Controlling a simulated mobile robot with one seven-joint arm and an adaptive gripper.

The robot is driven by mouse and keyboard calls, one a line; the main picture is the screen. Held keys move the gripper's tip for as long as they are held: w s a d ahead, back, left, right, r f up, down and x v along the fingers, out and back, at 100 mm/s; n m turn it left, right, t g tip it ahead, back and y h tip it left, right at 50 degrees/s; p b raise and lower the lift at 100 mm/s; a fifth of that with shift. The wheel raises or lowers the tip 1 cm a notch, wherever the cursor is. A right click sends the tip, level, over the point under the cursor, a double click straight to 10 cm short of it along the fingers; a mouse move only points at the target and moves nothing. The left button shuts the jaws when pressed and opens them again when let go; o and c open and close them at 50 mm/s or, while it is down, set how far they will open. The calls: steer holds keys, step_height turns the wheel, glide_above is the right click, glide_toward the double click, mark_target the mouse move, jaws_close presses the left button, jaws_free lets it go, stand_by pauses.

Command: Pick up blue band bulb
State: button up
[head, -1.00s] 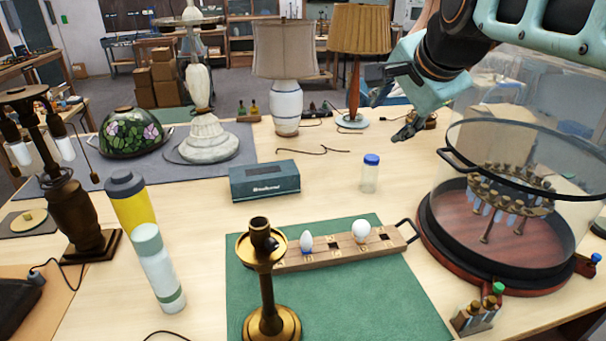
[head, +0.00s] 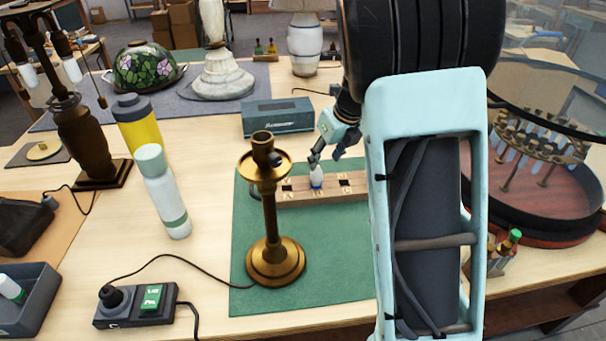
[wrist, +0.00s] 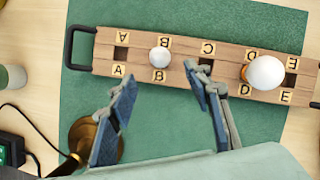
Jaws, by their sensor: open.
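The blue band bulb (head: 316,178) is small, white and upright, with a blue band low on it. It stands in the wooden rack (head: 297,192) on a green mat. In the wrist view the bulb (wrist: 160,56) sits in slot B of the rack (wrist: 216,79), seen from above. My gripper (head: 326,158) is open and empty, just above and slightly to the right of the bulb in the head view. In the wrist view my gripper's (wrist: 160,77) fingers are spread below and to either side of the bulb. No contact shows.
A larger white globe bulb (wrist: 266,72) sits at slot D, hidden by my arm in the head view. Slots A and C look empty. A brass candlestick lamp (head: 268,220) stands in front of the rack. A dark box (head: 278,118) lies behind.

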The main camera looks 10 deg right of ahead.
mark_target(319, 171)
steer(key=x, duration=1)
steer(key=shift+w+f+b, duration=0.15)
steer(key=shift+f+b, duration=0.05)
steer(key=shift+b, duration=0.1)
steer(key=c, duration=1.1)
